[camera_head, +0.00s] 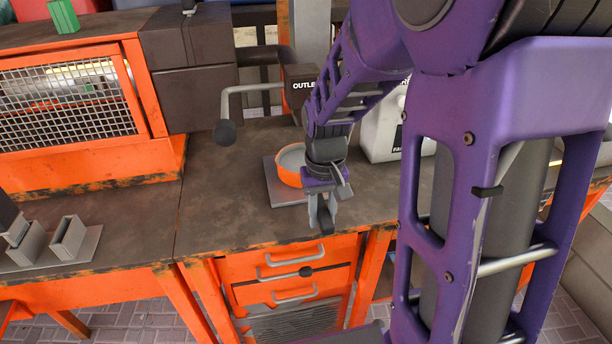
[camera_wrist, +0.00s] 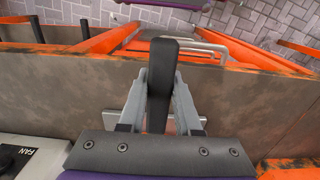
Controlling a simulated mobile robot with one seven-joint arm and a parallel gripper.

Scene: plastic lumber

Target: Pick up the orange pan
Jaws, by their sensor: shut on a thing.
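The orange pan (camera_head: 289,172) is on the workbench, partly hidden behind my wrist in the head view. Its orange rim and pale inside show over a grey plate (camera_head: 281,194); I cannot tell whether it touches the plate. My gripper (camera_head: 322,222) is at the pan's near side, pointing down. It is shut on the pan's dark handle, which stands out between the two grey fingers in the wrist view (camera_wrist: 160,85). The pan's bowl is hidden in the wrist view.
An orange cabinet with a mesh front (camera_head: 65,100) is further left. The bench top left of the pan (camera_head: 220,195) is clear.

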